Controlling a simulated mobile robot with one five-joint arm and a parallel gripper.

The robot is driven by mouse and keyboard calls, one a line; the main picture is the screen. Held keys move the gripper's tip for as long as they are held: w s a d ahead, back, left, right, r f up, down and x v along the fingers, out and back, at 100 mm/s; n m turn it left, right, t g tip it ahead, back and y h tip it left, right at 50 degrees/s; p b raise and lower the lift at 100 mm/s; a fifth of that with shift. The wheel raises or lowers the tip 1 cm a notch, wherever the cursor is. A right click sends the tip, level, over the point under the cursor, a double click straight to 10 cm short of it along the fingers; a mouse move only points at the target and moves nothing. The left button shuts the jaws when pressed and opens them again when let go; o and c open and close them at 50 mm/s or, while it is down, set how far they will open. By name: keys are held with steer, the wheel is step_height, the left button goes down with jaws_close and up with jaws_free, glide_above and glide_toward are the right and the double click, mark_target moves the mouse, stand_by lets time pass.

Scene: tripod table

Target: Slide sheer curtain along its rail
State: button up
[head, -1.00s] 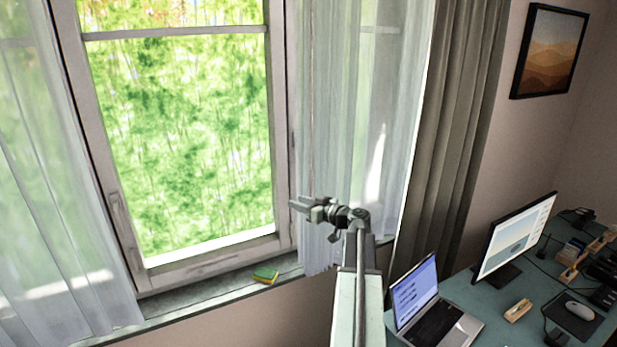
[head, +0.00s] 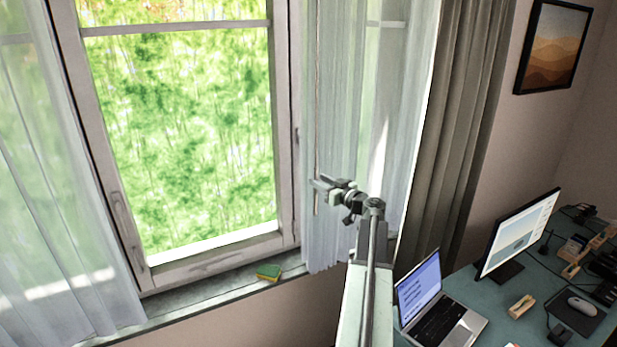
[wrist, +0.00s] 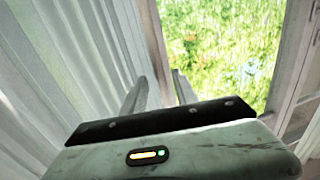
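The sheer curtain (head: 345,110) hangs gathered in folds on the right side of the window in the head view. It also shows at the left of the wrist view (wrist: 65,60). A thin vertical rod (head: 317,100) hangs near its left edge; its lower end shows just below my gripper. My gripper (head: 318,187) is in front of that edge, at the rod's lower part. In the wrist view its two fingers (wrist: 158,88) stand apart, with a gap between them. Contact with the rod or cloth cannot be told. The rail is out of view.
The window (head: 185,130) is left of my gripper, above a sill (head: 215,290) with a sponge (head: 268,271). Another sheer curtain (head: 55,190) hangs at far left. A dark drape (head: 450,140) hangs at right. A desk (head: 480,290) holds a laptop (head: 440,305) and monitor (head: 518,235).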

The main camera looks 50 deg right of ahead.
steer(key=w, duration=0.5)
steer(key=shift+w+d, duration=0.3)
steer(key=shift+d, duration=0.05)
jaws_close()
stand_by(0.9)
